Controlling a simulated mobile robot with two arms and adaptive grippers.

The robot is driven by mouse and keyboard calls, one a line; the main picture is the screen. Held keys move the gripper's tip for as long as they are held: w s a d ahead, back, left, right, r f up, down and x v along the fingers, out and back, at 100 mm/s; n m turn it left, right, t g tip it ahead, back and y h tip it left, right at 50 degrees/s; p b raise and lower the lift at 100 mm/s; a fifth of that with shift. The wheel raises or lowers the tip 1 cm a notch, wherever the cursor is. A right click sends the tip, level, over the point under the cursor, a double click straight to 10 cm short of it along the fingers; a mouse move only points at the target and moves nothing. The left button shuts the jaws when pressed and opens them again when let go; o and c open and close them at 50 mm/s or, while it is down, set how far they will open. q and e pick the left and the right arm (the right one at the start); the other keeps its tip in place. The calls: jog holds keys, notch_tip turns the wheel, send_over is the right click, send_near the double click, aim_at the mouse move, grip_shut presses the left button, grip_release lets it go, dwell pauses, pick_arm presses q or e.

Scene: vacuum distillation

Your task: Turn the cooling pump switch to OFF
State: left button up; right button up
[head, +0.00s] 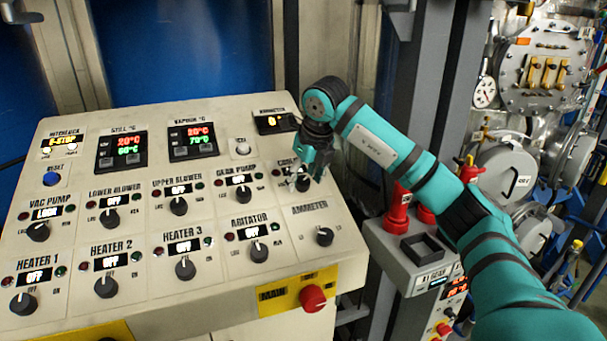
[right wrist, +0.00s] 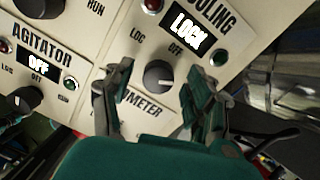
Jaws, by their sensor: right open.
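The cooling pump switch (right wrist: 158,74) is a dark round knob with a pale mark on the cream control panel. My left gripper is not in view.
The agitator knob (head: 258,252) and ammeter knob (head: 324,237) are close by on the sloping panel (head: 215,222). The gear pump knob (head: 243,194) is just left of my gripper. A red main switch (head: 312,298) sits on the panel's front. A grey post stands behind my right arm.

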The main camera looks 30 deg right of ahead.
jog(key=shift+f, duration=0.2)
jog(key=c, duration=1.1)
jog(key=shift+c, duration=0.2)
